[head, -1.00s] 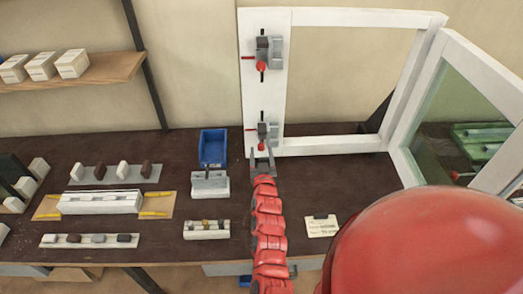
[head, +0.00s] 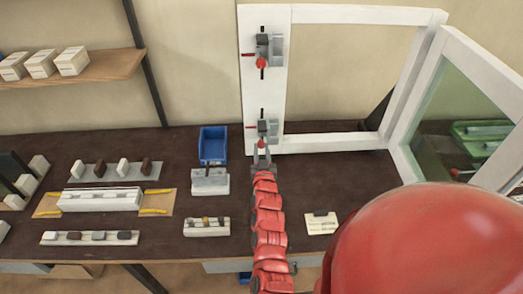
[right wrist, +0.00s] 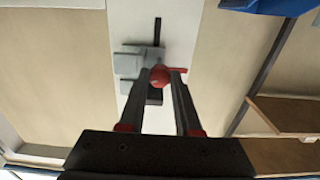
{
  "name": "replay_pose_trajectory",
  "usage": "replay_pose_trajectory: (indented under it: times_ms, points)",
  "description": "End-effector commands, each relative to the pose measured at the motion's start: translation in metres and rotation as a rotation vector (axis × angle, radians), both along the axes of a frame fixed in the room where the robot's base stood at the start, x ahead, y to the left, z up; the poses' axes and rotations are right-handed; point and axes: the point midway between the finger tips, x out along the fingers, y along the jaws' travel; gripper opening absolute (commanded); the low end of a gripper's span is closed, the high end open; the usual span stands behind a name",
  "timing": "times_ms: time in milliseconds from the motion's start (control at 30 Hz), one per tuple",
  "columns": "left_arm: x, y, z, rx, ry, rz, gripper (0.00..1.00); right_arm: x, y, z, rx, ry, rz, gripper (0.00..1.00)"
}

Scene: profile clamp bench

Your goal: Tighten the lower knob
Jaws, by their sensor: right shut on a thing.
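The lower knob (head: 262,144) is a small red ball under the lower grey clamp (head: 270,127) on the white upright profile (head: 249,90). My right gripper (head: 262,153) reaches it from below. In the right wrist view my right gripper (right wrist: 167,76) has its two dark fingertips on either side of the red knob (right wrist: 160,74), shut on it. The grey clamp body (right wrist: 128,64) shows beside the knob there. The fingers and arm partly hide the knob in the head view. My left gripper is not in view.
An upper clamp with a red knob (head: 261,62) sits higher on the profile. A blue bin (head: 213,145) and a grey-white block (head: 209,181) stand left of my arm. A glass-panelled frame (head: 465,110) stands to the right. A paper note (head: 320,223) lies on the dark bench.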

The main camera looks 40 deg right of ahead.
Motion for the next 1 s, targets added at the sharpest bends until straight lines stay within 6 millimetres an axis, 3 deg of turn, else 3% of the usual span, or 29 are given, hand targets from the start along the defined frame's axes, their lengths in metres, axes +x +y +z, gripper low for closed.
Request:
replay_pose_trajectory:
  times_ms: [367,700,1000]
  points:
    - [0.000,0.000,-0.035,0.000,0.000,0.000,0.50,0.000,0.000,-0.006,0.134,-0.087,-0.002,0.00]
    - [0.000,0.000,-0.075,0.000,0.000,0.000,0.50,0.000,0.000,-0.006,0.393,-0.242,-0.001,0.00]
    - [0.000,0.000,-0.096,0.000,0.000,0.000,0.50,0.000,0.000,-0.002,0.595,-0.367,-0.001,0.00]
